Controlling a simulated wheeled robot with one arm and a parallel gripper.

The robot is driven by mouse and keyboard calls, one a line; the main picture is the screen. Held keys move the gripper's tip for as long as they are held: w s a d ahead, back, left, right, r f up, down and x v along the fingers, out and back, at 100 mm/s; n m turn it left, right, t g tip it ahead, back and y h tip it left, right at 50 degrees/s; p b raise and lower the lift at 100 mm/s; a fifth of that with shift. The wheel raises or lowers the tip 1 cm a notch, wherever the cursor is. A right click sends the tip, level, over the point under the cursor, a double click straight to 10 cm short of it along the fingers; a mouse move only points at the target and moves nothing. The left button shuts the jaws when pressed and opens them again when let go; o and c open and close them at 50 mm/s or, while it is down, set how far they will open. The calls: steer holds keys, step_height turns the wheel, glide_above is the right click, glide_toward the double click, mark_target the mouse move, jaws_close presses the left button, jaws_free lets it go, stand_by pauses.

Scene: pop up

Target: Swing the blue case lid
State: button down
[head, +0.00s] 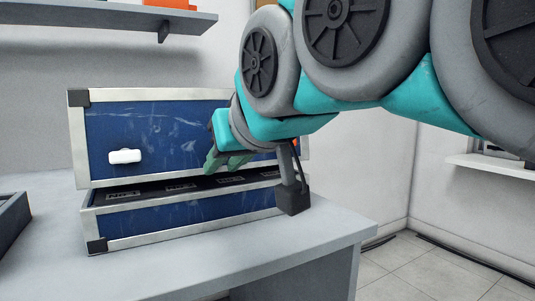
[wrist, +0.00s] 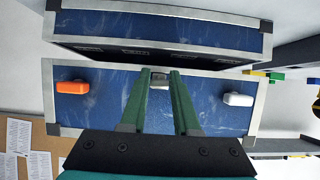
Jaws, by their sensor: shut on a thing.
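The blue case stands on a grey table, with its silver-edged lid (head: 170,130) raised above its lower body (head: 180,219). A dark gap with small labels shows between them. The lid front carries a white handle (head: 125,156) at left and an orange handle (wrist: 72,87), seen best in the wrist view. The wrist view also shows the lid (wrist: 205,105) and the body (wrist: 160,28). My gripper (head: 222,162) is at the lid's lower front edge. In the wrist view, its green fingers (wrist: 160,78) are shut on a small metal piece at the middle of that edge. The exact contact is partly hidden.
The grey table (head: 290,249) has bare room in front of the case. A dark tray (head: 12,225) stands at the left edge. A wall shelf (head: 110,18) with an orange box is above.

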steer(key=shift+s+d+f, duration=0.1)
steer(key=shift+s+f, duration=0.05)
steer(key=shift+f, duration=0.65)
steer(key=shift+s+d+f, duration=0.1)
steer(key=shift+s+f, duration=0.05)
steer(key=shift+f, duration=0.65)
steer(key=c, duration=0.6)
jaws_free()
steer(key=shift+r, duration=0.1)
steer(key=shift+o, duration=0.2)
